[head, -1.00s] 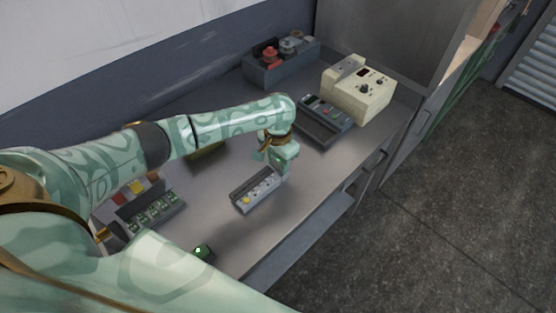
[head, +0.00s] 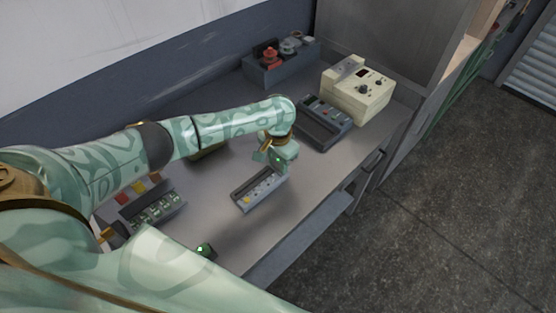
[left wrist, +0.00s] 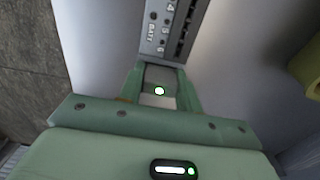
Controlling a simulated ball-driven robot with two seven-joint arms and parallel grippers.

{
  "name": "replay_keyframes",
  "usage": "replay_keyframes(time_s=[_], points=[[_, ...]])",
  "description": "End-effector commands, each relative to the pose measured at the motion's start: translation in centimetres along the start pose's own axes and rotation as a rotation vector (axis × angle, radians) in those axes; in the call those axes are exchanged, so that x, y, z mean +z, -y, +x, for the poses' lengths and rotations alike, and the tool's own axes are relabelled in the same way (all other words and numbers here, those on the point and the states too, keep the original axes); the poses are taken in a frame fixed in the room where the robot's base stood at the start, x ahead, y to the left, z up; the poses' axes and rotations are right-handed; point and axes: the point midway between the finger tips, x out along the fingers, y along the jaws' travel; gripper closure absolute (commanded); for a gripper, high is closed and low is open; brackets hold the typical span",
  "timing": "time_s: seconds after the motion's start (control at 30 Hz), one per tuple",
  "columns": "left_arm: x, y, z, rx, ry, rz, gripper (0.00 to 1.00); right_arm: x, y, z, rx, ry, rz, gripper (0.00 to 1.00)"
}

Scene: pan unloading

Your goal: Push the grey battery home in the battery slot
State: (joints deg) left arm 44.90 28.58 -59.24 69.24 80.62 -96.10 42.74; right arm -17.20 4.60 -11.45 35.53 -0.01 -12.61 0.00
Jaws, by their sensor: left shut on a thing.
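My left gripper (head: 268,167) is at the far right end of a small grey slotted unit (head: 240,204) on the bench. In the left wrist view, its two green fingers (left wrist: 162,88) are shut on a grey block, the grey battery (left wrist: 160,74), which has a lit spot on its face. The battery lies close to the end of a panel (left wrist: 152,45) marked BATT, with numbers and dark slots. How deep it sits in the battery slot is hidden. A dark green part with a green light, seemingly my right gripper (head: 205,251), shows behind my own arm; its fingers are hidden.
A tray of green-marked cells (head: 155,210) stands at the left. A dark grey keyed device (head: 324,124), a cream box with knobs (head: 358,93) and a grey box with red and grey parts (head: 279,65) stand at the back. The bench front is clear.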

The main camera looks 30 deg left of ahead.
Motion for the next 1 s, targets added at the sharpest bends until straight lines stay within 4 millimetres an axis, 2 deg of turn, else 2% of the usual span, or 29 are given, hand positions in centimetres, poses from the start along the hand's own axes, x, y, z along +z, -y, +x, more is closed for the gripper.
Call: replay_keyframes(time_s=[0.83,0.87,0.9,0.93,1.0], points=[[0.0,-0.03,0.44,0.0,0.0,0.0,0.9,0.0,0.02,0.03,0.0,0.0,0.0,0.41],[0.01,-0.03,0.45,0.0,0.0,0.0,0.6,0.0,0.02,0.03,0.0,0.0,0.0,0.41],[0.02,-0.03,0.46,0.0,0.001,0.0,0.49,0.0,0.02,0.03,0.0,0.0,0.0,0.41],[0.02,-0.04,0.47,0.0,0.001,0.0,0.41,0.0,0.02,0.03,0.0,0.0,0.0,0.41],[0.04,-0.06,0.49,0.001,0.001,0.0,0.41,0.0,0.02,0.04,0.0,0.0,0.0,0.41]])
